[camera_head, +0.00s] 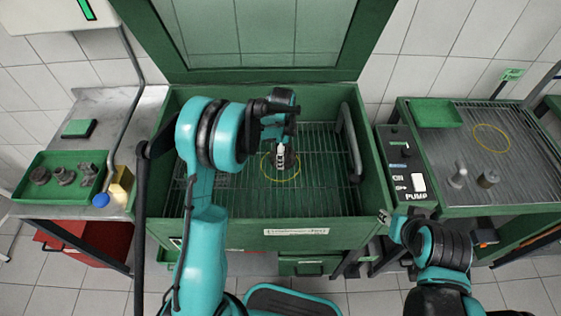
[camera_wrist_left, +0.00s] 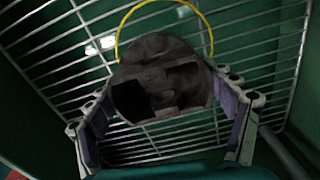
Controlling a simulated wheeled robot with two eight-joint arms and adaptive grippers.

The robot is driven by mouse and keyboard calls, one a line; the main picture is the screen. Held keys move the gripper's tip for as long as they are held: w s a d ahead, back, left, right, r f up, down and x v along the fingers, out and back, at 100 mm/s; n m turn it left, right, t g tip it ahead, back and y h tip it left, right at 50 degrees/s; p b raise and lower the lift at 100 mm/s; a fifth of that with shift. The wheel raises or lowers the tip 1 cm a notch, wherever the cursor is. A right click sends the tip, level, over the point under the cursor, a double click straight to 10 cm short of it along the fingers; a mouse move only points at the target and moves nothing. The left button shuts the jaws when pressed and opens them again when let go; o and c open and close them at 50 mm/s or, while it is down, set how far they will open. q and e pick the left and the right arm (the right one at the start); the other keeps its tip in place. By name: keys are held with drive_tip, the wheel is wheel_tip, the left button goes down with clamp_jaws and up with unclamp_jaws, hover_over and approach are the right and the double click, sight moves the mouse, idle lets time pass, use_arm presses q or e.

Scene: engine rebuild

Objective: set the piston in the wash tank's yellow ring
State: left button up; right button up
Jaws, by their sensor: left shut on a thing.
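The piston (camera_wrist_left: 155,75) is dark grey and hollow on the side facing the wrist camera. My left gripper (camera_wrist_left: 165,112) is shut on it, with a finger at each side. In the head view the left gripper (camera_head: 281,152) is inside the green wash tank (camera_head: 300,236), and little of the piston shows below it. The yellow ring (camera_head: 269,177) lies on the tank's wire grate; in the left wrist view the ring (camera_wrist_left: 122,30) shows behind the piston. I cannot tell whether the piston touches the grate. My right gripper (camera_head: 393,226) is partly seen; its jaws are unclear.
A green tray (camera_head: 50,196) with several dark parts stands on the left bench. At right a rack (camera_head: 470,140) bears another yellow ring (camera_head: 492,138), two metal parts and a green tray (camera_head: 437,113). The tank's walls and a grey hose (camera_head: 351,140) flank the grate.

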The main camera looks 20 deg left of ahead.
use_arm(q)
drive_tip(key=shift+w+a+f, duration=0.4)
drive_tip(key=shift+f+b, duration=0.95)
drive_tip(key=shift+f, duration=0.95)
drive_tip(key=shift+f, duration=0.15)
drive_tip(key=o, duration=1.5)
drive_tip(key=shift+c, duration=0.2)
